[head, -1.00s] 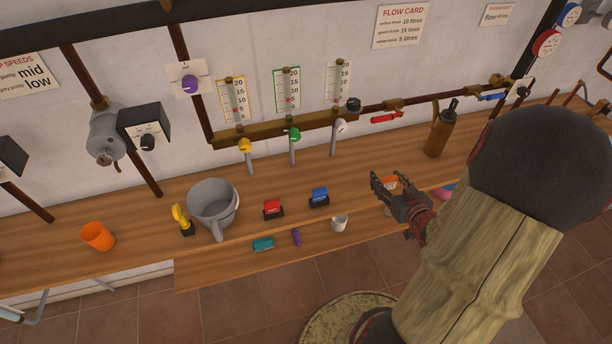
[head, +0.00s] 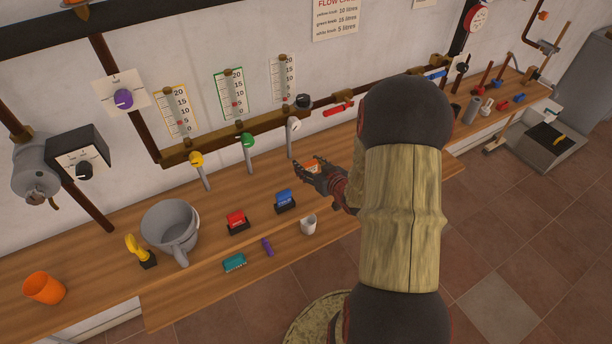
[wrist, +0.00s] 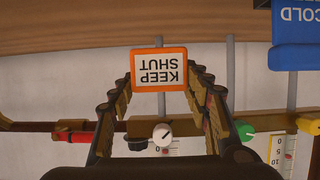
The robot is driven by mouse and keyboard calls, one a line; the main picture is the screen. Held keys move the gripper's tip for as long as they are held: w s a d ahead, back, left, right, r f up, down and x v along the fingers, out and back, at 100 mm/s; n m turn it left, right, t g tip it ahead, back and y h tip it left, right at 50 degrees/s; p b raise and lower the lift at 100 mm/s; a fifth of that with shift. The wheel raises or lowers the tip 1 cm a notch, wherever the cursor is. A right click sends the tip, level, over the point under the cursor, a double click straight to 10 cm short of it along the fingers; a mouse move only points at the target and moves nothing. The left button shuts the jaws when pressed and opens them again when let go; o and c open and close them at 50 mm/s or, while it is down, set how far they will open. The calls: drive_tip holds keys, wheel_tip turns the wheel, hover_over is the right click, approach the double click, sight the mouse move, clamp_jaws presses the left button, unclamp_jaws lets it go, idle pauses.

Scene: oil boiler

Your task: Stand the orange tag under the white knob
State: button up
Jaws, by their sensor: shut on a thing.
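The orange-framed tag (wrist: 158,49) reads KEEP SHUT and appears upside down in the wrist view. My gripper (wrist: 158,82) is shut on it, with a finger at each side edge. In the head view, my gripper (head: 308,170) holds the tag (head: 313,164) over the bench, just right of and below the white knob; the fingers partly hide it. The white knob (head: 294,125) sits on a tap below the white-edged gauge. It also shows in the wrist view (wrist: 162,134), beyond the tag. I cannot tell whether the tag touches the bench.
A blue block (head: 285,199) and a red block (head: 237,221) stand left of my gripper. The green knob (head: 248,140) and yellow knob (head: 196,159) are further left.

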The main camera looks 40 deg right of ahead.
drive_tip(key=shift+w+d+f, duration=0.1)
drive_tip(key=shift+w+f, duration=0.5)
drive_tip(key=shift+f, duration=0.2)
drive_tip(key=shift+w+d+f+b, duration=0.15)
drive_tip(key=shift+f+b, duration=0.45)
drive_tip(key=shift+f, duration=0.3)
drive_tip(key=shift+w+a+f+b, duration=0.1)
drive_tip(key=shift+f+b, duration=0.5)
drive_tip(key=shift+f, duration=0.3)
drive_tip(key=shift+f, duration=0.15)
drive_tip(key=o, duration=0.9)
